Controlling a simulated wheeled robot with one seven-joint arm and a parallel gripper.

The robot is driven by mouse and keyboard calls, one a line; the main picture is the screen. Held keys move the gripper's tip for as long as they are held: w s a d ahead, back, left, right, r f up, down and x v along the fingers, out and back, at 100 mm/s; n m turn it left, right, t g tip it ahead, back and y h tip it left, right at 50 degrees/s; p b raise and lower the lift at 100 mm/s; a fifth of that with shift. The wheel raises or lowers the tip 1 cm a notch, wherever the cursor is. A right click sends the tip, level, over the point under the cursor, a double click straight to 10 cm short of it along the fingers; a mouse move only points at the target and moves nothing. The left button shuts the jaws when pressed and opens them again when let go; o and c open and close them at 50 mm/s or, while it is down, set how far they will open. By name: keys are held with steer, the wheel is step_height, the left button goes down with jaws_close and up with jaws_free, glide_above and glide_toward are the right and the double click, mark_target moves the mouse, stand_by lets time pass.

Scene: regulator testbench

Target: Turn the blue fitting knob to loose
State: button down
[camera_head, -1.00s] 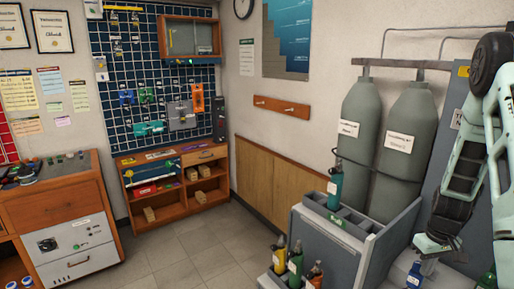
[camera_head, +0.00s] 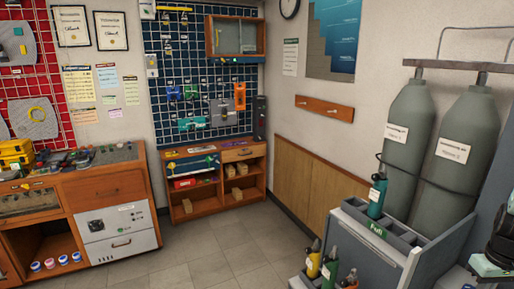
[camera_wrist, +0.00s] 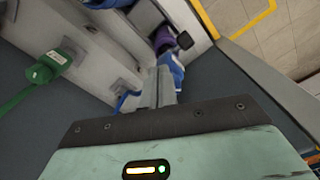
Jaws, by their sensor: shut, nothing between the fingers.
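In the wrist view, my gripper (camera_wrist: 160,88) is shut, its fingers pressed together with nothing visible between them. A blue part (camera_wrist: 174,68) shows just beyond the fingertips, partly covered by them; it may be the blue fitting knob, but I cannot tell whether they touch. A second blue piece (camera_wrist: 128,101) shows just left of the fingers. A green fitting (camera_wrist: 47,68) with a pale label sits further left on the grey panel. The knob's setting cannot be read. In the head view, the blue fitting is out of frame.
In the head view, two grey cylinders (camera_head: 466,150) stand at the right behind a grey bin (camera_head: 345,226) holding a teal bottle (camera_head: 377,195). A yellow bottle (camera_head: 313,262) stands in front. The tiled floor (camera_head: 210,250) is clear. A workbench (camera_head: 97,190) is at left.

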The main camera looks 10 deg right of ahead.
step_height(320, 180, up, 6)
steer(key=p, duration=0.4)
steer(key=shift+w+a, duration=0.1)
